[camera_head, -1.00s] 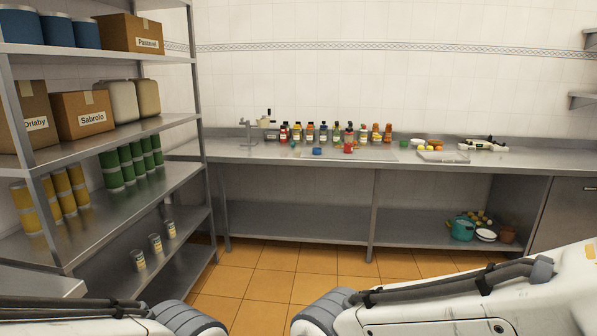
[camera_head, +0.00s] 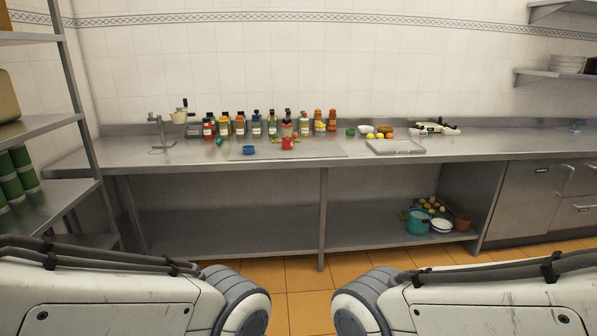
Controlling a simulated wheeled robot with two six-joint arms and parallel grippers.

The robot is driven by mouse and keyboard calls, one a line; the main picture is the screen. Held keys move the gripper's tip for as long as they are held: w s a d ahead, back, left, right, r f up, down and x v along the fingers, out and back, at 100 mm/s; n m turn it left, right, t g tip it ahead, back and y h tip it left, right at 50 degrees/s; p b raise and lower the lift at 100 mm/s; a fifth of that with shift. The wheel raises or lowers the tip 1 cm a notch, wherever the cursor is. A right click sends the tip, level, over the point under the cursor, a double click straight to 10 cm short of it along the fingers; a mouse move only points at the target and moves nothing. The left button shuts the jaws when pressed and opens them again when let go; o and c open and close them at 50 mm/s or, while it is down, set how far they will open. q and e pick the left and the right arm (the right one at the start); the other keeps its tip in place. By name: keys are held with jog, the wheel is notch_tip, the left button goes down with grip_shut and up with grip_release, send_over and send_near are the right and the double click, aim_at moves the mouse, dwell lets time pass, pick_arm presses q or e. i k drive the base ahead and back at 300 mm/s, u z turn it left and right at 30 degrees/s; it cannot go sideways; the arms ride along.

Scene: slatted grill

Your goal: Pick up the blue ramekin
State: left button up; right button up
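The blue ramekin (camera_head: 249,150) is a small blue dish on the steel counter, at the left end of a flat grey board or tray (camera_head: 325,151). A small red cup (camera_head: 286,144) stands to its right on the same board. Nothing covers the ramekin. My two arms come in low from the left and right, well in front of the counter and far from the ramekin. Neither gripper shows in the head view, so I cannot see their fingers.
A row of sauce bottles (camera_head: 256,125) stands behind the ramekin. A clamped metal tool (camera_head: 160,132) is at the counter's left. A shallow tray (camera_head: 395,147) lies to the right. A steel shelf rack (camera_head: 50,205) stands at far left. Tiled floor (camera_head: 300,290) is open before the counter.

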aim_at(248, 150)
jog(key=z, duration=0.2)
jog(key=i, duration=2)
jog(key=u, duration=0.4)
jog(key=i, duration=1.75)
jog(key=u, duration=0.5)
